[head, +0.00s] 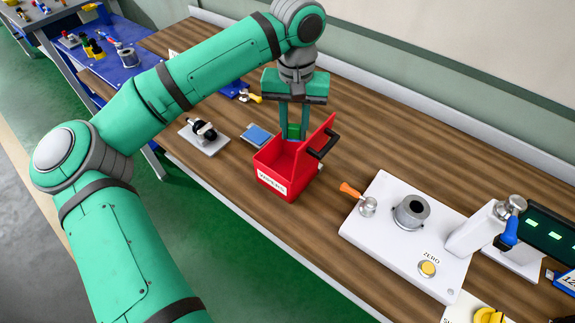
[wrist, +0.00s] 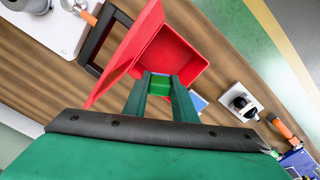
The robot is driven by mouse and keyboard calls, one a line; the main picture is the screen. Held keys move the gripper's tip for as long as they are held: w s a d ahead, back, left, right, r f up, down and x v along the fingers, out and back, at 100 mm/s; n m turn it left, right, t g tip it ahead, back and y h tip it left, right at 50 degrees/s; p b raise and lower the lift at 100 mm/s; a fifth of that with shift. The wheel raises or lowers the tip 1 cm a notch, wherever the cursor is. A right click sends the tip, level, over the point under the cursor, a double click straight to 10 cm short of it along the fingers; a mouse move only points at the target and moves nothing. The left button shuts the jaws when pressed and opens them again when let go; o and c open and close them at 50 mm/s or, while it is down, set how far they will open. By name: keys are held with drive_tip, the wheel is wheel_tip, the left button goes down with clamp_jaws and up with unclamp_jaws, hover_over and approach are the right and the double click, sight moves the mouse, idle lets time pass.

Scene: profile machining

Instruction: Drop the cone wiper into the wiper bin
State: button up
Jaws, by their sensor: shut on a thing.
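The cone wiper, a small green block (head: 294,131), is between the fingertips of my gripper (head: 293,132). My gripper is shut on it and points down over the open mouth of the red wiper bin (head: 271,181). The bin has a white label on its front, and its red lid stands open on the right with a black handle. In the wrist view the green wiper (wrist: 160,81) shows between the fingers in front of the bin's opening (wrist: 188,46). Whether the wiper's lower end is below the bin's rim I cannot tell.
A white fixture plate (head: 385,246) with a grey ring and a yellow button stands to the right of the bin. An orange-handled tool (head: 351,190) lies between them. A blue pad (head: 257,135) and a small plate with a black part (head: 203,137) are to the left.

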drive_tip(key=shift+f, duration=1.1)
drive_tip(key=o, duration=1)
drive_tip(key=shift+s, duration=0.1)
wheel_tip(320, 180, up, 10)
drive_tip(key=shift+f, duration=0.25)
drive_tip(key=shift+d+r, duration=0.1)
drive_tip(key=shift+r, duration=0.55)
